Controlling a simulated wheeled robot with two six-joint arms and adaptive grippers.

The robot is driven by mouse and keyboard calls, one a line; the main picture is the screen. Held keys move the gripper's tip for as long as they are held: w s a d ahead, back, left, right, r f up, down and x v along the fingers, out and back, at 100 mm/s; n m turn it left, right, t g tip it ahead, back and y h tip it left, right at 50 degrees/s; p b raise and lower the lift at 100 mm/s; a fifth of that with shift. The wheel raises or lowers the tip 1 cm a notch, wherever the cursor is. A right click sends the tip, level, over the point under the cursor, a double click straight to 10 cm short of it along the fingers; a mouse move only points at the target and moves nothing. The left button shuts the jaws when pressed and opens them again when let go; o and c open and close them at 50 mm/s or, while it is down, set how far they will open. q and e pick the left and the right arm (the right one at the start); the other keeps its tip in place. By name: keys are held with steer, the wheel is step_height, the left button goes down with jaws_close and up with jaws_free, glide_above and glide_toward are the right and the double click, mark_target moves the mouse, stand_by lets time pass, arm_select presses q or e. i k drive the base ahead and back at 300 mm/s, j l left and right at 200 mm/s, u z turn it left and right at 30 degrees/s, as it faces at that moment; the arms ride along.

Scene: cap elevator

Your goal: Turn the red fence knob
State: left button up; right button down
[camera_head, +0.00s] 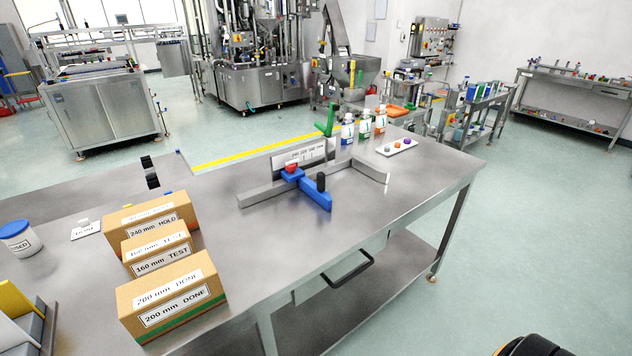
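The red fence knob (291,168) sits on top of a blue block (293,176) on the steel bench. The blue block meets a long grey fence bar (268,191) that lies across the bench. A longer blue piece (314,195) with a dark knob (321,182) points toward the front. A white label plate (299,154) stands behind the red knob. The knob is small here, and its turn angle is hard to tell.
Cartons labelled 240 mm HOLD (148,224), 160 mm TEST (157,256) and 200 mm DONE (172,300) stand at the bench's left. Small bottles (347,131) and a white tray of caps (397,146) are at the back right. The bench front (330,235) is clear.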

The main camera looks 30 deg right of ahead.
mark_target(291, 165)
steer(key=k+l+u, duration=0.1)
steer(key=l, duration=0.3)
steer(key=k+l+u, duration=0.1)
steer(key=l, duration=0.3)
steer(key=k+l+u, duration=0.15)
steer(key=l, duration=0.25)
steer(key=k+l+u, duration=0.1)
steer(key=l, duration=0.25)
steer(key=k+l+u, duration=0.1)
steer(key=l, duration=0.25)
steer(key=k+l+u, duration=0.1)
steer(key=k+l, duration=0.15)
steer(key=l, duration=0.1)
